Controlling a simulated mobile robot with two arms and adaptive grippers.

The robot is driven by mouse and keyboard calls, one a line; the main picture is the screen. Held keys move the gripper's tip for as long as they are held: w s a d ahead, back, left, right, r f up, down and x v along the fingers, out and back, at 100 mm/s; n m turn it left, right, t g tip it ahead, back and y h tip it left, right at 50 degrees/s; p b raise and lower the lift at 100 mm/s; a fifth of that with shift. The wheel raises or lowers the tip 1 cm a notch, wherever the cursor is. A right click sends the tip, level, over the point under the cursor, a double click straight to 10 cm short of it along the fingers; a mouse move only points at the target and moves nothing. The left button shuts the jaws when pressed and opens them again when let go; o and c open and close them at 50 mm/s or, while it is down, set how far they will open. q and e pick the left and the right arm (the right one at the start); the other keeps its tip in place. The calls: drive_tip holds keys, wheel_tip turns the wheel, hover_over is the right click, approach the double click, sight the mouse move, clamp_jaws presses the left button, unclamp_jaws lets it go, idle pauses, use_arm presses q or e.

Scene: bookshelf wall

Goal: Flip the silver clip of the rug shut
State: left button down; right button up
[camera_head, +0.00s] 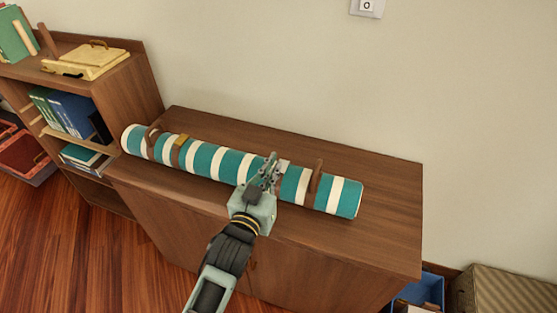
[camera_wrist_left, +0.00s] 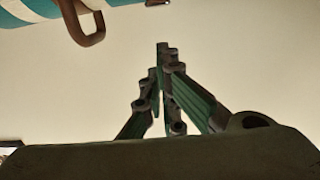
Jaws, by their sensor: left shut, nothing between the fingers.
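The rug (camera_head: 214,162) is a rolled teal-and-white striped bundle lying along the top of a brown cabinet in the head view. Part of it also shows at the top left of the wrist view (camera_wrist_left: 30,10). Brown straps or handles stand on it, and a gold clip (camera_head: 180,141) sits near its left end. I cannot make out the silver clip; my left gripper hides part of the rug right of its middle. My left gripper (camera_head: 272,160) is shut and empty, its fingertips in front of or above the rug. In the wrist view the fingers (camera_wrist_left: 163,46) are together, apart from the brown loop (camera_wrist_left: 90,30).
The cabinet top (camera_head: 375,190) is clear behind the rug and to its right. A bookshelf (camera_head: 135,82) with books and a yellow case (camera_head: 88,60) adjoins on the left. A blue bin (camera_head: 425,288) and a beige box (camera_head: 505,291) stand at lower right.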

use_arm(q)
drive_tip(key=s+a+f+b, duration=0.1)
drive_tip(key=s+a+f, duration=0.1)
drive_tip(key=s, duration=0.3)
drive_tip(key=shift+s, duration=0.2)
idle(0.3)
